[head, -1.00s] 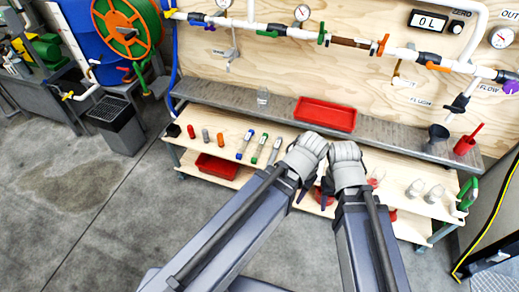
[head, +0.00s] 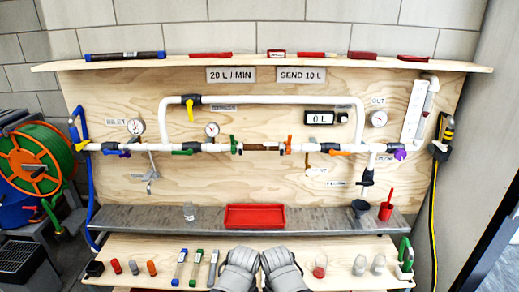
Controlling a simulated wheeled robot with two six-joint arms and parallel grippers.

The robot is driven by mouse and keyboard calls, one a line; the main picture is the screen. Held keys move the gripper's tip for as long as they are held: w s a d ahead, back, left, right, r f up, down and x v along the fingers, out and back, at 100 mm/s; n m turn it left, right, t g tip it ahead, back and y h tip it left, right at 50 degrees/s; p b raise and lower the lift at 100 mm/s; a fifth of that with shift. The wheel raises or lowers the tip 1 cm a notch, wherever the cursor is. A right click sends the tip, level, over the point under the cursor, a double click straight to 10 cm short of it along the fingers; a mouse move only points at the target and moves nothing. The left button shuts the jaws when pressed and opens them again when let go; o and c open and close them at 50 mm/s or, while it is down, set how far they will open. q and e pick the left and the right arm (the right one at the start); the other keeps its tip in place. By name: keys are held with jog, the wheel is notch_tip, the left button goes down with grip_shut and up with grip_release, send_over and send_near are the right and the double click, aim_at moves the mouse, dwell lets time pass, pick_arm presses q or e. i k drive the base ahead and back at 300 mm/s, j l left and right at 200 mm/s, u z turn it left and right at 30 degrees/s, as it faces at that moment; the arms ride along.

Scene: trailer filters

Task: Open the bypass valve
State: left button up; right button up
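A white bypass pipe (head: 270,101) loops above the main pipe run on the plywood board. Near its left end is a dark valve body with a yellow lever (head: 190,110), which points down, across the pipe. A small label beside it is too small to read. My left gripper (head: 238,268) and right gripper (head: 281,268) are side by side at the bottom middle, far below the bypass valve and in front of the lower shelf. Only their grey backs show; their fingers are hidden.
A display (head: 320,118) reads 0 L. A red tray (head: 254,216) sits on the grey ledge. Tools and jars stand on the lower shelf (head: 150,248).

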aim_at(189, 103)
jog(key=i+j, duration=0.2)
jog(key=j, duration=0.2)
jog(key=i+j, duration=0.45)
jog(key=j, duration=0.3)
jog(key=i+j, duration=0.25)
jog(key=j, duration=0.1)
